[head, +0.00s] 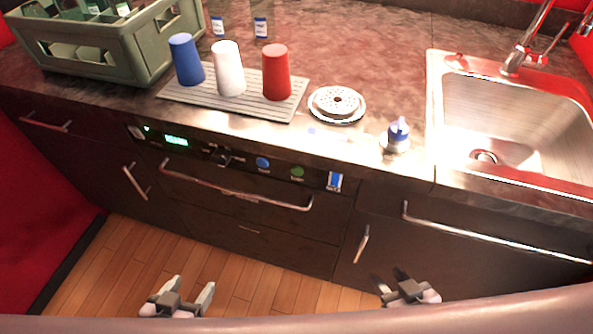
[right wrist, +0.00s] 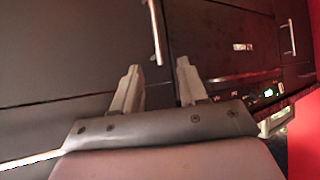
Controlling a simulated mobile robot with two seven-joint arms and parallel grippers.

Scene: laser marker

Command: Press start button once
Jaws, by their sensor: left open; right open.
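A dark control panel on the cabinet front holds a green button (head: 297,171) and a blue button (head: 262,162). Their labels are too small to read, so I cannot tell which is marked start. A lit green display (head: 176,140) sits at the panel's left. My left gripper (head: 193,283) is open and empty, low in front of the cabinet. My right gripper (head: 389,276) is open and empty, below and right of the green button, apart from it. In the right wrist view its open fingers (right wrist: 157,76) point toward dark cabinet fronts, with the lit display (right wrist: 268,92) to the right.
A metal bar handle (head: 235,193) runs below the panel. More handles stick out at the door (head: 361,244) and under the sink (head: 490,118). Blue, white and red cups stand upside down on a ribbed mat (head: 283,108). A green crate (head: 110,62) stands at the left.

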